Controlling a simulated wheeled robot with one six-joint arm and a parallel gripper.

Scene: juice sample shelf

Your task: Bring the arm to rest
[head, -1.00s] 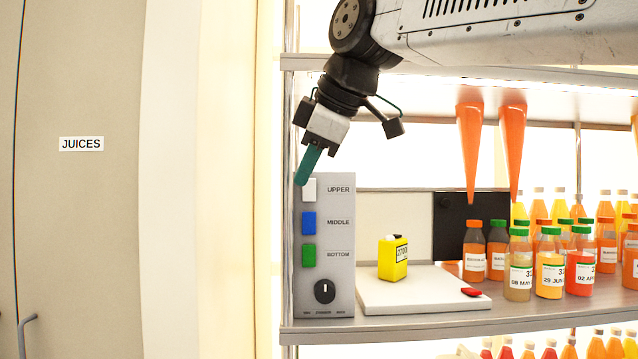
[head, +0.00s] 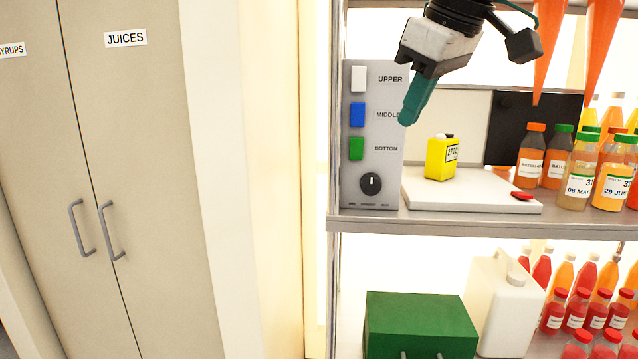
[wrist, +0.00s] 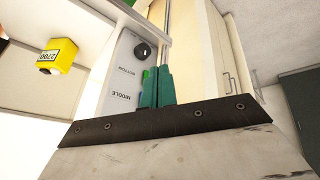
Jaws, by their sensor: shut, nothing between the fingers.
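My gripper (head: 408,117) has teal fingers pressed together with nothing between them. In the head view it hangs in front of the grey control panel (head: 392,158), its tips over the MIDDLE label, right of the blue button (head: 357,114). I cannot tell whether it touches the panel. The white upper button (head: 358,79) and the green bottom button (head: 356,148) are uncovered there, above a black knob (head: 371,184). In the wrist view the fingers (wrist: 156,72) point toward the panel (wrist: 121,88) and hide part of its button column.
A yellow bottle (head: 441,160) stands on a white board (head: 470,191) with a red piece (head: 522,196). Juice bottles and orange cones crowd the right. A green box (head: 420,325) and white jug (head: 505,290) stand below. Closed JUICES cupboard (head: 130,150) is at left.

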